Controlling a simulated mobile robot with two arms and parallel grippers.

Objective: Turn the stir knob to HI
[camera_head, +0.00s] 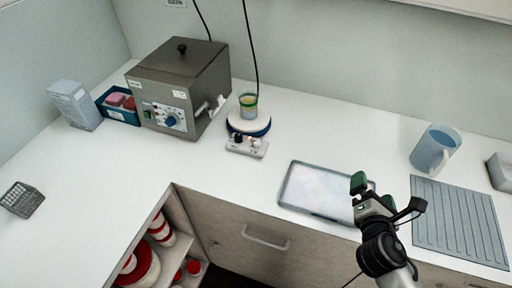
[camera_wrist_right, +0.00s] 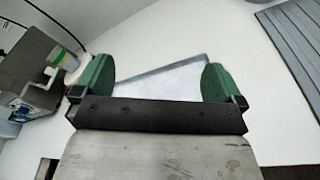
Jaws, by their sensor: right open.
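The stirrer (camera_head: 248,125) stands on the counter, a round white plate with a blue band. A beaker (camera_head: 248,104) with yellowish contents and a green band sits on it. Its small white control box (camera_head: 247,145) faces front with a dark knob (camera_head: 238,139) and a second knob beside it. The marking at the knobs is too small to read. My right gripper (camera_head: 360,192) is over the tray, right of the stirrer and apart from it. In the right wrist view its green fingers (camera_wrist_right: 158,82) are wide apart with nothing between them. My left gripper is out of view.
A grey metal bath (camera_head: 180,75) with a blue dial stands left of the stirrer. A shallow tray (camera_head: 310,190) lies right of it. A jug (camera_head: 435,148) and ribbed mat (camera_head: 458,220) are farther right. Open shelves with red-and-white containers (camera_head: 160,229) are below.

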